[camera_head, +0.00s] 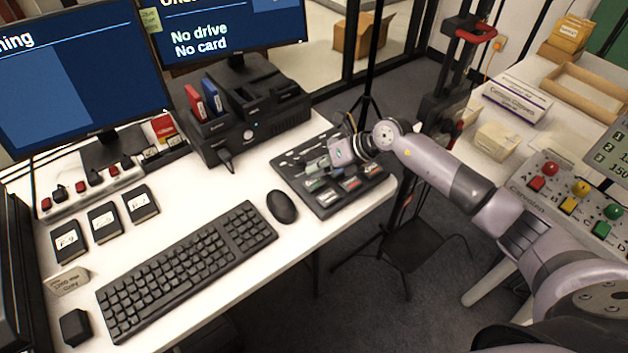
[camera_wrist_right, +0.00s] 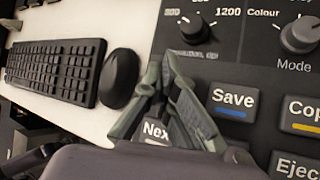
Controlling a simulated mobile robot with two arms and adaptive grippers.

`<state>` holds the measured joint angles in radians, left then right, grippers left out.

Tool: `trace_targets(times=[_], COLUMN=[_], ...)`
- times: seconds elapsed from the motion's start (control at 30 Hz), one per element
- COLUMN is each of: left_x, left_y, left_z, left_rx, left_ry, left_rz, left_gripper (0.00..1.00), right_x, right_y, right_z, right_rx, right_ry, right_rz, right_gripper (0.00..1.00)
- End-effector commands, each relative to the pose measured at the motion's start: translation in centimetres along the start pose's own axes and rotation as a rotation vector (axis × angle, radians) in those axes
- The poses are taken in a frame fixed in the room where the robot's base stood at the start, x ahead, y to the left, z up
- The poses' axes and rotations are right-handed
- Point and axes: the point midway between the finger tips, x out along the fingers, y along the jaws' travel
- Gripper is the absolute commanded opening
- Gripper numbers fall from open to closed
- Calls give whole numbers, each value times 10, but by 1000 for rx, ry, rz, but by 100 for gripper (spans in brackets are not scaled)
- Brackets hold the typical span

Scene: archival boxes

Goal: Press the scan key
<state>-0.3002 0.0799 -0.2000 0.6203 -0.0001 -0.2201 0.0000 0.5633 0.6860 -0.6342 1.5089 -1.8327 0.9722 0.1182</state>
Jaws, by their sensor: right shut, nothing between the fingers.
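The dark control panel (camera_head: 292,161) lies at the right end of the white desk, with dials at its far side and several keys with coloured bars. In the right wrist view its labels read Save (camera_wrist_right: 233,98), Copy, cut by the edge (camera_wrist_right: 303,112), and Eject (camera_wrist_right: 297,166). A key reading "Nex" (camera_wrist_right: 154,131) is partly covered by my fingers. I cannot read a scan label in either view; part of the panel is hidden behind my gripper. My right gripper (camera_head: 312,167) is shut and empty, just over the panel; its fingers also show in the wrist view (camera_wrist_right: 166,75). My left gripper is not in view.
A mouse (camera_head: 282,206) and keyboard (camera_head: 187,268) lie left of the panel. A black drive unit (camera_head: 262,105) and monitors stand behind. Labelled black cartridges (camera_head: 104,222) lie on the left. A second table with coloured buttons (camera_head: 550,168) is at the right.

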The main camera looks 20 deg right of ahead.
Motion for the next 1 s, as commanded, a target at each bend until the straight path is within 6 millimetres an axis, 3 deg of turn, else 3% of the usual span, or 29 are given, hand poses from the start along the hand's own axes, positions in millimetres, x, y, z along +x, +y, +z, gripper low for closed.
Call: trace_targets(times=[0.53, 1.0], left_x=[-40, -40], left_y=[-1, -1], left_z=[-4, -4], left_rx=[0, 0], left_ry=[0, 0], left_rz=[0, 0], left_gripper=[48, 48], right_x=[-34, -35], right_y=[25, 26], right_z=[25, 25], right_rx=[-1, 0], right_ry=[0, 0], right_rz=[0, 0], right_gripper=[0, 0])
